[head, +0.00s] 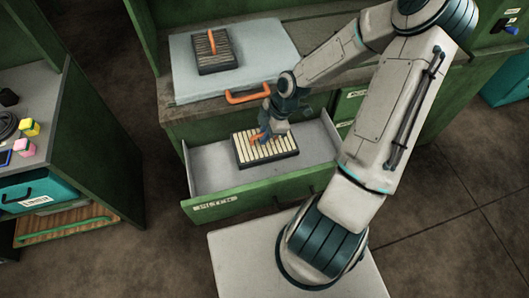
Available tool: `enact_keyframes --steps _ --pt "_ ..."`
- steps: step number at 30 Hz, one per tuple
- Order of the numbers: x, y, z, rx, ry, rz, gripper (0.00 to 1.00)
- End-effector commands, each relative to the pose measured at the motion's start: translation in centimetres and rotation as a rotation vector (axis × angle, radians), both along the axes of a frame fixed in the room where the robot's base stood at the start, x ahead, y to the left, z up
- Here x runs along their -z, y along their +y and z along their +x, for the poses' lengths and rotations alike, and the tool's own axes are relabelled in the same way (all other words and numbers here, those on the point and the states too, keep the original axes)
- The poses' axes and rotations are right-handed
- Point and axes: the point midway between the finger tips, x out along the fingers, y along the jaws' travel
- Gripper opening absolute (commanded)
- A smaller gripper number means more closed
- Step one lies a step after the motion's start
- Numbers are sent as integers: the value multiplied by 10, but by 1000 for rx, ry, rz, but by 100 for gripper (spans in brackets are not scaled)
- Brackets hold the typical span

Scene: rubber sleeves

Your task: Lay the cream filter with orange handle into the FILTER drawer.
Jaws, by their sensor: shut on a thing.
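The cream filter (283,153) is a flat block with cream slats, a dark frame and an orange handle (256,142). It is inside or just over the open drawer (213,175); I cannot tell whether it touches the drawer floor. My gripper (262,138) points down and is shut on the orange handle. The drawer has a green front with a small white label (214,201) that is hard to read. The fingertips are small and partly hidden by the wrist.
Above the drawer, a pale tray or lid (184,60) with an orange handle (248,95) lies on the worktop. A darker filter (217,52) with an orange handle rests on it. A green shelf unit (85,150) with small coloured blocks stands at left. Floor shows between.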

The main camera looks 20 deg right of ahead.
Motion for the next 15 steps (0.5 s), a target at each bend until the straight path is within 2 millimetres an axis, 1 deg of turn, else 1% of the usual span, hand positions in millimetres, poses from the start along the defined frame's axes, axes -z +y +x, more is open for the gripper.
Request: enact_keyframes --steps 1,3,11,15 --pt "11 1 0 -2 1 1 0" --pt "22 1 0 -2 1 1 0" --pt "44 0 0 0 0 0 0" --pt "65 0 0 1 1 1 0"
